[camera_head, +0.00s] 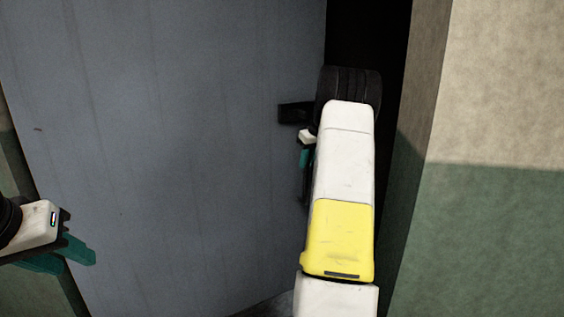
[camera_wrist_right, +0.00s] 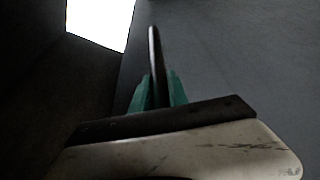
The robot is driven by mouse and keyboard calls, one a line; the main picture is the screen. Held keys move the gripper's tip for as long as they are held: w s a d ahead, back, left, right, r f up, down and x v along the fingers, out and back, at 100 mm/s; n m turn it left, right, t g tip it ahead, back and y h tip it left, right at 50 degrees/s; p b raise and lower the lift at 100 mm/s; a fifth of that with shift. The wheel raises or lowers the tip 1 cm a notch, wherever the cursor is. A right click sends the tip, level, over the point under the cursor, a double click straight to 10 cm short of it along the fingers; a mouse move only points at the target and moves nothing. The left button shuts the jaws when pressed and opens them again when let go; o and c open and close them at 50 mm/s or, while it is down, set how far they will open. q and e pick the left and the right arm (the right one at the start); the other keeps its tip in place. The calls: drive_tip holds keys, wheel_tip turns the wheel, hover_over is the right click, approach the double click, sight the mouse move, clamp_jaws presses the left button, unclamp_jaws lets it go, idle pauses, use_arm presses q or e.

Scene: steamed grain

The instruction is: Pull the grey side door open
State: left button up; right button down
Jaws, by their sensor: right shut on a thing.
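The grey door (camera_head: 170,130) fills the left and middle of the head view. It stands ajar, with a dark gap along its right edge. My right gripper (camera_head: 304,155) is at that edge, largely hidden behind my white and yellow forearm. In the right wrist view, its teal fingers (camera_wrist_right: 158,95) are shut on a dark upright bar, the door handle (camera_wrist_right: 155,50). My left gripper (camera_head: 75,258) is at the lower left in front of the door's left side, and appears empty. I cannot tell how far apart its fingers are.
A beige and green wall (camera_head: 490,200) stands to the right of the dark opening (camera_head: 365,40). My right forearm lies close to the wall's edge. A strip of green wall shows at the far left. A bright patch (camera_wrist_right: 100,20) shows at the upper left of the wrist view.

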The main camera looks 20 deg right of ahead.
drive_tip(key=shift+w+d, duration=0.1)
drive_tip(key=shift+w, duration=0.35)
drive_tip(key=c, duration=1.3)
unclamp_jaws()
drive_tip(key=v, duration=0.8)
drive_tip(key=shift+f, duration=0.1)
